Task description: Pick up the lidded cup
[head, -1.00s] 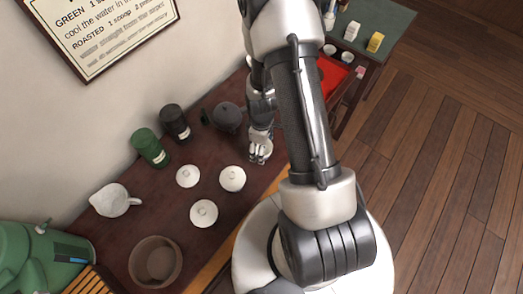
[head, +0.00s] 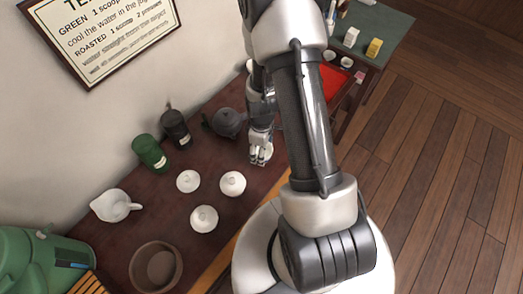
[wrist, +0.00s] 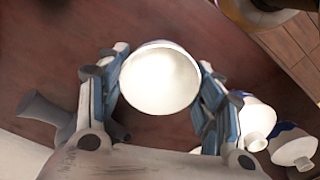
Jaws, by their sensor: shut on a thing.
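My gripper (wrist: 160,75) is shut on a round white cup (wrist: 160,80), which sits between its two fingers in the wrist view. The cup's rim and pale, smooth top face the camera; no knob shows, and I cannot tell whether a lid is on it. In the head view my gripper (head: 261,152) is over the dark table beside the teapot, and the cup is mostly hidden by the fingers. Three white lidded cups with knobs stand apart from it: one (head: 188,181), a second (head: 232,184) and a third (head: 204,218).
A dark teapot (head: 229,122) stands close behind my gripper. A black canister (head: 175,128) and green canister (head: 151,153) stand by the wall. A white pitcher (head: 114,205) and brown bowl (head: 156,267) are nearer. Bare table (head: 185,206) shows between the cups.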

